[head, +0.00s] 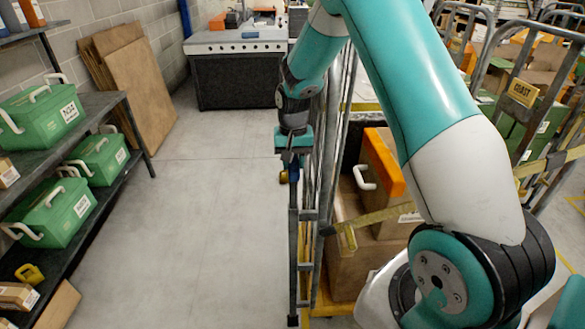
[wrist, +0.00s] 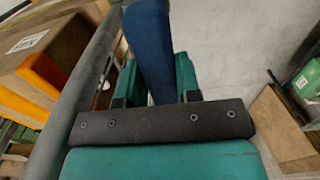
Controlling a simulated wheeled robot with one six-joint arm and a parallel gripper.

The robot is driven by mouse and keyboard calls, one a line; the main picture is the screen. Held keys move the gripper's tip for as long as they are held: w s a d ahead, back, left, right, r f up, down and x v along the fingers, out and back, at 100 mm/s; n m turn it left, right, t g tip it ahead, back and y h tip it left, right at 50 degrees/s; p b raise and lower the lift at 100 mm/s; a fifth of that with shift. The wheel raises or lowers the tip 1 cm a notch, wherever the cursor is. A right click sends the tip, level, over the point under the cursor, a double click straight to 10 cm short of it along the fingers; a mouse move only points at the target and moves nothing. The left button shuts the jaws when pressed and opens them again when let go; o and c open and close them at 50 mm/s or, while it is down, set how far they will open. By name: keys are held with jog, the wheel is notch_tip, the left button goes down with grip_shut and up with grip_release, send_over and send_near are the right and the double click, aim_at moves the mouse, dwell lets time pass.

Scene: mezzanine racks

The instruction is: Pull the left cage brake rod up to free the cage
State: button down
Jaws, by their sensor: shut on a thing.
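My gripper (head: 291,150) is at the left side of the left cage, near the top of an upright rod. In the wrist view my gripper (wrist: 156,75) has its teal fingers on both sides of a blue grip (wrist: 150,45), shut on it. This is the handle of the brake rod (head: 293,240), which runs down the cage's outer left side to near the floor. The cage (head: 308,215) has grey metal bars and stands upright; its bar also shows in the wrist view (wrist: 80,100). My arm hides part of the cage.
Cardboard boxes (head: 345,250) with an orange-topped one (head: 385,165) fill the cage. A shelf with green boxes (head: 65,212) stands at left. A dark workbench (head: 240,75) is at the back. Another loaded cage (head: 520,90) stands right. The floor left of the cage is clear.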

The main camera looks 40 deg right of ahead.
jog(key=shift+w+r, duration=0.2)
jog(key=shift+r, duration=0.15)
jog(key=c, duration=1.1)
grip_release()
jog(key=o, duration=0.3)
jog(key=shift+s+r, duration=0.1)
jog(key=shift+s, duration=0.05)
notch_tip(320, 180, up, 17)
jog(key=b, duration=0.4)
